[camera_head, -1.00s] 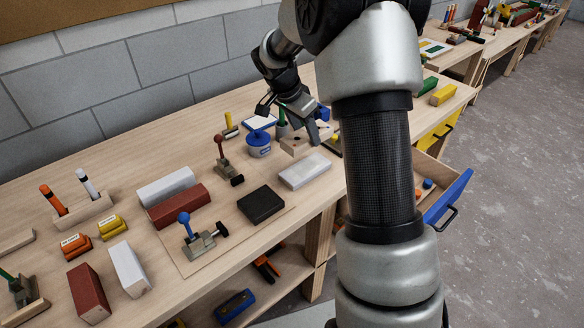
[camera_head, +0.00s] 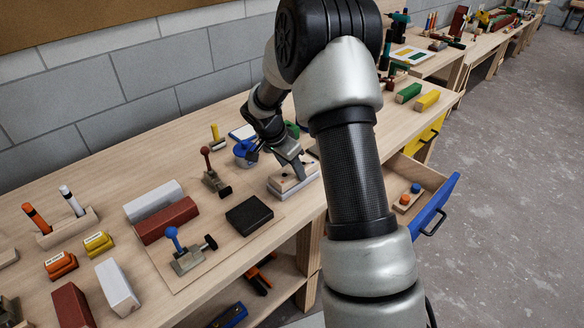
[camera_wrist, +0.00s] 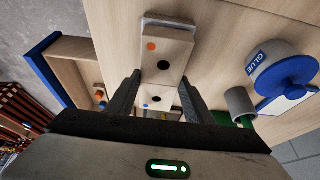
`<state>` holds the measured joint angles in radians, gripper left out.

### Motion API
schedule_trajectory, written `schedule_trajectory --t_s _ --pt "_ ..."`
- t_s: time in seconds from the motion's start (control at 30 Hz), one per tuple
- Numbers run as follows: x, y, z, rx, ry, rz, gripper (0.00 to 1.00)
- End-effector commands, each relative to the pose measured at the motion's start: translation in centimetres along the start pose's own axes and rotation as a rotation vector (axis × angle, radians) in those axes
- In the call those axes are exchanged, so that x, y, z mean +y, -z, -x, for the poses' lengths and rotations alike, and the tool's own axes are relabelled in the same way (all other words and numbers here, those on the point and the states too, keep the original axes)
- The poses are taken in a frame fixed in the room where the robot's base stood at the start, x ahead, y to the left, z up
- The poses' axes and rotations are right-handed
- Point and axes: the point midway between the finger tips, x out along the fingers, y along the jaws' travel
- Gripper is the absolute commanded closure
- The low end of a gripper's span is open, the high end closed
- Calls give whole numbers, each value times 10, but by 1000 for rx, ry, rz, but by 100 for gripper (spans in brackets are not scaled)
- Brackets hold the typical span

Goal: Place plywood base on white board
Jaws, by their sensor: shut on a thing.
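The plywood base (camera_head: 286,181) is a pale wooden piece at the white board, on the bench right of the black block. In the wrist view the plywood base (camera_wrist: 168,62) shows an orange dot and dark holes. The white board (camera_head: 274,191) shows as a pale edge under it, and its far end (camera_wrist: 168,20) sticks out past the base in the wrist view. My gripper (camera_head: 299,172) is shut on the base's near part, one finger on each side (camera_wrist: 160,92). Whether the base rests fully on the board is hard to tell.
A blue glue pot (camera_wrist: 283,75) and a grey cylinder (camera_wrist: 240,103) stand close beside my gripper. The black block (camera_head: 249,215) and a blue-knobbed clamp (camera_head: 186,253) lie to the left. A blue-fronted drawer (camera_head: 436,207) is open at right.

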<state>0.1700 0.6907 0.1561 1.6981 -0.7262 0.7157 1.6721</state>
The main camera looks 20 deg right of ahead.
Motion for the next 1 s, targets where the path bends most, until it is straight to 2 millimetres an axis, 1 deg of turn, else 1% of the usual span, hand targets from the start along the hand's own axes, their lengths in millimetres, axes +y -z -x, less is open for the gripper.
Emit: schedule_trajectory --t_s 0.1,0.13,0.23,0.53,0.67,0.77,1.0 --pt "0 -1 -4 1 0 0 77" --pt "0 -1 -3 0 0 0 52" --pt "0 -1 -2 0 0 0 35" --pt "0 0 -1 0 0 0 34" --pt "-1 1 6 1 1 0 34" --pt "-1 1 24 3 3 0 34" --pt "-1 1 77 3 3 0 34"
